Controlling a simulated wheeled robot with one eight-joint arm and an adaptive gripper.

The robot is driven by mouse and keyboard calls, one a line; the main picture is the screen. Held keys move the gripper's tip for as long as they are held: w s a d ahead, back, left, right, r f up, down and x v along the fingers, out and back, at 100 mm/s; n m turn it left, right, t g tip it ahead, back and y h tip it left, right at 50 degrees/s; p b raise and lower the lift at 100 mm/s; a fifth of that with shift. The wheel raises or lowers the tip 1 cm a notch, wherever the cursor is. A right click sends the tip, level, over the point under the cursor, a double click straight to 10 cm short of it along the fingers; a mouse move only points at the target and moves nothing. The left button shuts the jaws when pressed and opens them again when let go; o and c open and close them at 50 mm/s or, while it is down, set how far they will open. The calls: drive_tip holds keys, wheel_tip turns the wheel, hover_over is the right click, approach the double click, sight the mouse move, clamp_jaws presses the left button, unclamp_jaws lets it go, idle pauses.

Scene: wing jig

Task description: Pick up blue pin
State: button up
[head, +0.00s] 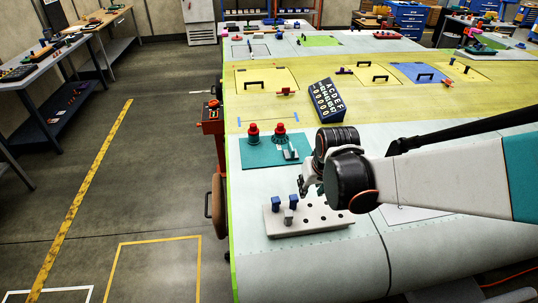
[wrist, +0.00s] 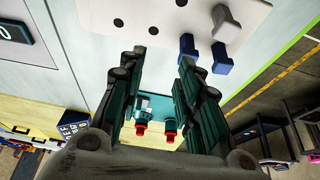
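A pale block (head: 319,213) with rows of holes lies on the large panel. Two blue pins stand in its left part, one at the left edge (head: 277,201) and one to its right (head: 293,202). A grey pin (head: 289,216) stands in front of them. The wrist view shows the block (wrist: 125,12) at the top, with the blue pins (wrist: 188,46) (wrist: 222,60) and the grey pin (wrist: 226,24). My gripper (wrist: 162,58) is open and empty. One blue pin shows just past its right fingertip, outside the gap. In the head view my wrist hides part of the block.
A teal mat (head: 258,152) with two red-topped items lies behind the block. A dark lettered board (head: 326,100) stands farther back. The panel's left edge (head: 229,200) is close to the block. Clear panel surface lies in front.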

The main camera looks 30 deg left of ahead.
sight(294, 198)
drive_tip(key=shift+n, duration=0.4)
drive_tip(key=s+a+f, duration=0.1)
drive_tip(key=s+a+f+b, duration=0.1)
drive_tip(key=a, duration=0.1)
drive_tip(key=shift+s+a+f, duration=0.3)
drive_tip(key=shift+s, duration=0.1)
drive_tip(key=shift+w+d+f, duration=0.2)
drive_tip(key=shift+w+f, duration=0.1)
drive_tip(key=shift+w, duration=0.1)
drive_tip(key=b+x, duration=0.2)
drive_tip(key=x, duration=0.3)
drive_tip(key=shift+a+f+b, duration=0.15)
drive_tip(key=shift+a+b, duration=0.1)
drive_tip(key=shift+b, duration=0.1)
clamp_jaws()
